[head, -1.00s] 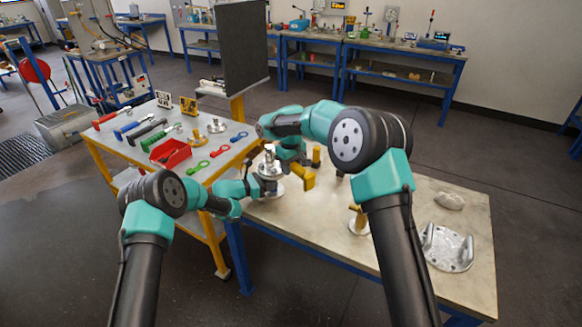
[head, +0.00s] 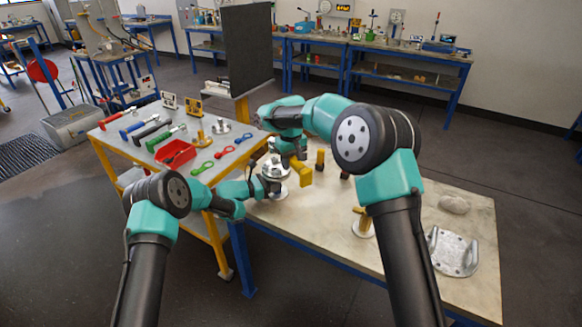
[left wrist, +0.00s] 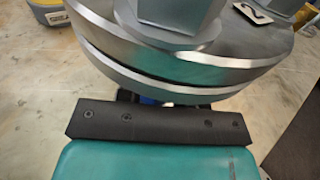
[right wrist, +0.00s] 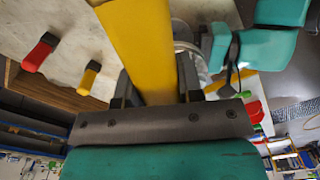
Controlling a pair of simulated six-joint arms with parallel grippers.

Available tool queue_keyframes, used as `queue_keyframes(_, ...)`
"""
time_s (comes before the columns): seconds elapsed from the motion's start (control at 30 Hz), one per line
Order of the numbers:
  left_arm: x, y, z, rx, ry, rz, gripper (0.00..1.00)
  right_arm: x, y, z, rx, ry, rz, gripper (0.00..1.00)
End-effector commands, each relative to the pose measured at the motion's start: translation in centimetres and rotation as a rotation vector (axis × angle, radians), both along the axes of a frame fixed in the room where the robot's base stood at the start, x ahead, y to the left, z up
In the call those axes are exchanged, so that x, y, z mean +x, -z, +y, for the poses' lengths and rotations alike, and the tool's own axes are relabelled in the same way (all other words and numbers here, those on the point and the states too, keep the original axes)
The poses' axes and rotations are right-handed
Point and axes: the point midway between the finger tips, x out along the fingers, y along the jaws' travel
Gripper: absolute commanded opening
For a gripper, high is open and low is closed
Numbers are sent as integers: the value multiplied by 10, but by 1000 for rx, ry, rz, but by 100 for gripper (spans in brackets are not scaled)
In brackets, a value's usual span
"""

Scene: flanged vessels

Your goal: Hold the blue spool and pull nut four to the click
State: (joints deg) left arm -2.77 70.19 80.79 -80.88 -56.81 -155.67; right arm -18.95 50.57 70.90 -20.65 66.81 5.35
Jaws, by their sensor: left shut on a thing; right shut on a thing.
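The steel flanged vessel (head: 275,168) stands at the left end of the pale table. In the left wrist view its two stacked steel flanges (left wrist: 180,68) fill the top, with a "2" tag on the upper one. My right gripper (right wrist: 150,92) is shut on the yellow handle (right wrist: 138,40) of a tool, which also shows in the head view (head: 302,175) right of the vessel. Nut four and the tool's far end cannot be made out.
Farther right are a yellow post on a round base (head: 363,224), a grey stone (head: 455,205) and a steel bracket plate (head: 453,252). A tool table with a red tray (head: 175,153) adjoins at left.

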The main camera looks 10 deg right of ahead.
Motion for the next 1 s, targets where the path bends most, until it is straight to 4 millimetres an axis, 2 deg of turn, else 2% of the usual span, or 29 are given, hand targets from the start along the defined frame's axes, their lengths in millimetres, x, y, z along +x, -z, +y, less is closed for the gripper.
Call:
queue_keyframes(0.1,0,0,0,0,0,0,15,0,-10,0,0,0,-3,6)
queue_keyframes(0.37,0,0,0,0,0,0,15,0,-12,0,0,0,-2,6)
queue_keyframes(0.4,0,0,0,0,0,0,35,0,-12,0,0,0,-2,6)
queue_keyframes(0.7,0,0,0,0,0,0,64,0,-12,0,0,0,-2,6)
queue_keyframes(1.0,0,0,2,0,0,0,64,0,-12,0,0,0,-2,6)
